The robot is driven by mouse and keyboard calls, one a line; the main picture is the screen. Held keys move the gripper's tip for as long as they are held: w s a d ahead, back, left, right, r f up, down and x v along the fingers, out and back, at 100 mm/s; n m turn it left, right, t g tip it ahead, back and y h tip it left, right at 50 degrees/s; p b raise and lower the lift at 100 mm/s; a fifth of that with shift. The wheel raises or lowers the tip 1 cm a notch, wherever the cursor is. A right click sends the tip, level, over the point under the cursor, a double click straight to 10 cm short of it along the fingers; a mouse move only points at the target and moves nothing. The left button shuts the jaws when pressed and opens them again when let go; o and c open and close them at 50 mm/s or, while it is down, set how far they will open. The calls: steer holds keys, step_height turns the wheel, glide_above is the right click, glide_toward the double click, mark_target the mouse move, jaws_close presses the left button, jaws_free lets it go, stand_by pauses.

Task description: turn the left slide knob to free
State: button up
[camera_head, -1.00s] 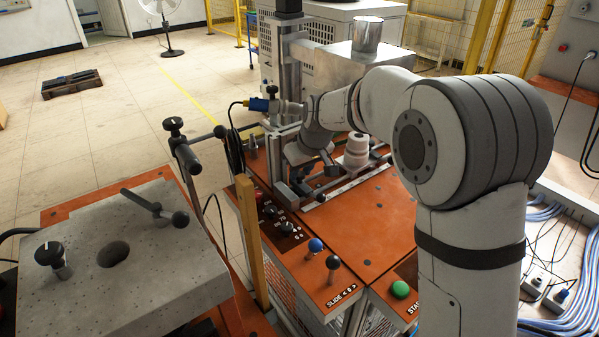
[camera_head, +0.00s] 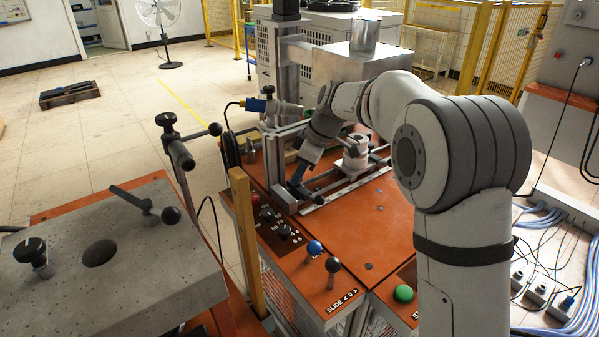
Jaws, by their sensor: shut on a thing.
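My gripper (camera_head: 299,188) points down at the near left end of the slide rail (camera_head: 345,180) on the orange bench. Its dark fingers are shut on a small part there, which looks to be the left slide knob; the fingers hide most of it. A small black ball (camera_head: 319,199) shows just right of the fingertips. The knob's turn angle is too small to read.
Blue (camera_head: 314,247) and black (camera_head: 333,264) ball levers and a green button (camera_head: 403,293) are on the bench front.

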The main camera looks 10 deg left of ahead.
stand_by(0.3)
steer(key=o, duration=1)
steer(key=v, duration=0.8)
steer(key=shift+w, duration=0.1)
steer(key=shift+f, duration=0.1)
